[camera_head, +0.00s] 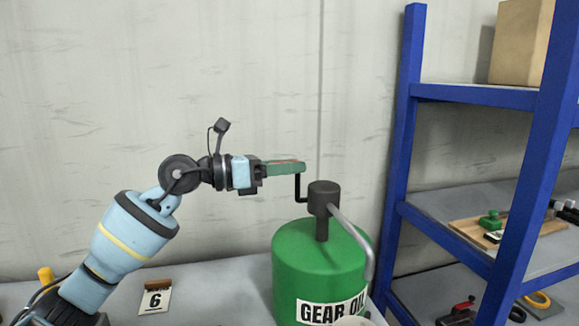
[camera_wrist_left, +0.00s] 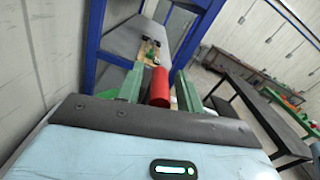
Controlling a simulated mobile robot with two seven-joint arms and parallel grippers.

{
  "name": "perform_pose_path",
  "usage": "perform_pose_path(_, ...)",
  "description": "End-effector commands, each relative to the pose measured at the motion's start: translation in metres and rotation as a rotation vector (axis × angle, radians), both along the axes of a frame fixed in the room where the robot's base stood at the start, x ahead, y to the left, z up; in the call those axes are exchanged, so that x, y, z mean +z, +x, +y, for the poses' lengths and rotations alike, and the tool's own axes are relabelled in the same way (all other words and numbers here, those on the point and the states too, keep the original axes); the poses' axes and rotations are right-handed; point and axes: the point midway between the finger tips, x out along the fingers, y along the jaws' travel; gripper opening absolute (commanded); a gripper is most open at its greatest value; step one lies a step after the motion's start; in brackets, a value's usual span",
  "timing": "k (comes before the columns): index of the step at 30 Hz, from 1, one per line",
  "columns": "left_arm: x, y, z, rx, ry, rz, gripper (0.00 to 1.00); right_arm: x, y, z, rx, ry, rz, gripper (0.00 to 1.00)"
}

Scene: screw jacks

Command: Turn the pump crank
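The pump crank is a bent black rod (camera_head: 298,188) with a red handle (camera_wrist_left: 159,87), on the dark pump head (camera_head: 323,196) of a green drum (camera_head: 300,258) labelled GEAR OIL. My left gripper (camera_head: 287,168) reaches in level from the left at the top of the crank. In the left wrist view the red handle stands between the green fingers of my left gripper (camera_wrist_left: 160,84). Narrow gaps show between the handle and the fingers, so the gripper looks open around it. In the head view the near finger hides most of the handle. My right gripper is not in view.
A grey spout (camera_head: 353,235) curves down from the pump head. A blue shelf rack (camera_head: 402,150) stands right of the drum, with a cardboard box (camera_head: 521,42) on top. The wall is behind.

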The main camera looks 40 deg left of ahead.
Motion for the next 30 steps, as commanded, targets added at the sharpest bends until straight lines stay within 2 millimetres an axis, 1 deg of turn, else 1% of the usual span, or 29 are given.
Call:
perform_pose_path(1,0.0,0.0,0.0,0.0,0.0,0.0,0.29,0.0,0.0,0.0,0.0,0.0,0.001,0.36)
perform_pose_path(6,0.0,0.0,0.0,0.0,0.0,0.0,0.07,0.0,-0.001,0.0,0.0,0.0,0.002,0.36)
perform_pose_path(8,0.0,0.0,0.0,0.0,0.0,0.0,0.0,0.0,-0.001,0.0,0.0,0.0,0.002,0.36)
perform_pose_path(17,0.0,0.0,0.001,0.0,-0.003,0.003,0.0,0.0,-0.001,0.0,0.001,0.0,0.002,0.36)
perform_pose_path(22,0.001,0.002,0.004,0.001,-0.029,0.026,0.0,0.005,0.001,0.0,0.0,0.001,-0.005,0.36)
perform_pose_path(26,0.001,0.004,0.011,0.002,-0.076,0.065,0.0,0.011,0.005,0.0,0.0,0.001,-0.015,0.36)
perform_pose_path(30,0.0,0.007,0.022,0.001,-0.138,0.119,0.0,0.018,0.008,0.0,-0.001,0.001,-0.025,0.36)
